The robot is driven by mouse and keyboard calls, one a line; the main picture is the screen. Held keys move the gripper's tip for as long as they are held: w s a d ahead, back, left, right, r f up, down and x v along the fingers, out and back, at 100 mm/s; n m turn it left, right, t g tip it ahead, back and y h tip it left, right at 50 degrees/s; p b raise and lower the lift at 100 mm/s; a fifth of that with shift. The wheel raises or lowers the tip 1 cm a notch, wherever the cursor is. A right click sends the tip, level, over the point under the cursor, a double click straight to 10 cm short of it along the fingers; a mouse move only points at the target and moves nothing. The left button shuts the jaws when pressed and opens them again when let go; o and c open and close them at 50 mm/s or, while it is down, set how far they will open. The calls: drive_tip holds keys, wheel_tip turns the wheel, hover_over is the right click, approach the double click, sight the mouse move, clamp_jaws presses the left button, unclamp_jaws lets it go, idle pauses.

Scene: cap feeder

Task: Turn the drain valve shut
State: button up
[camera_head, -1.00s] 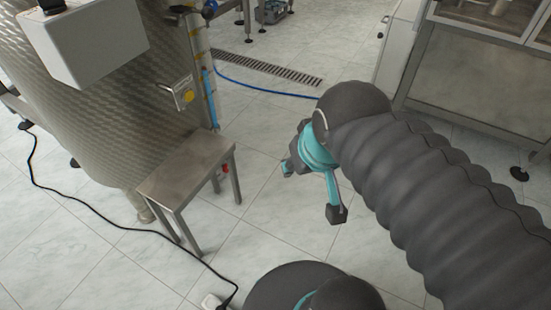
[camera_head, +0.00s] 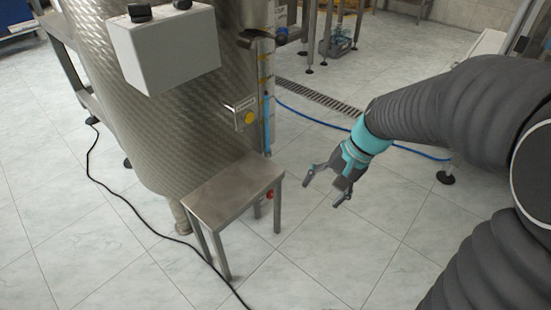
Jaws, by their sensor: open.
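A tall steel tank (camera_head: 165,110) with a dimpled wall stands at the left. A small red part (camera_head: 270,194) shows low behind the right legs of a steel stool; it may be the drain valve, but it is too small to tell its shape or setting. A yellow round part (camera_head: 249,118) sits on a metal plate on the tank wall. My gripper (camera_head: 322,193) is open and empty, right of the stool, its fingers pointing down and left. It is apart from the red part and touches nothing visible.
The steel stool (camera_head: 233,194) stands in front of the tank. A black cable (camera_head: 135,212) runs over the floor at the left. A blue hose (camera_head: 310,119) and a floor drain (camera_head: 318,97) lie behind my gripper. The tiled floor right of the stool is clear.

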drive_tip(key=w+a+f+m+g+y+b, duration=0.1)
drive_tip(key=w+a+f+m+y, duration=0.15)
drive_tip(key=w+f, duration=0.45)
drive_tip(key=w+a+f+m+g+y+b, duration=0.1)
drive_tip(key=w+a+f+m+g+y, duration=0.15)
drive_tip(key=f, duration=0.85)
drive_tip(key=m+t+y+b, duration=0.2)
drive_tip(key=m+t+y, duration=0.2)
drive_tip(key=m+t, duration=1.3)
approach(271, 195)
drive_tip(key=w+a, duration=0.2)
drive_tip(key=w+a+m+g+b, duration=0.1)
drive_tip(key=w+a, duration=0.1)
drive_tip(key=w, duration=0.1)
drive_tip(key=w+a+g, duration=0.1)
drive_tip(key=w+a, duration=0.2)
drive_tip(key=shift+w+a+f+m+g, duration=0.1)
drive_tip(key=shift+f+m+g, duration=0.1)
drive_tip(key=shift+m+g, duration=0.1)
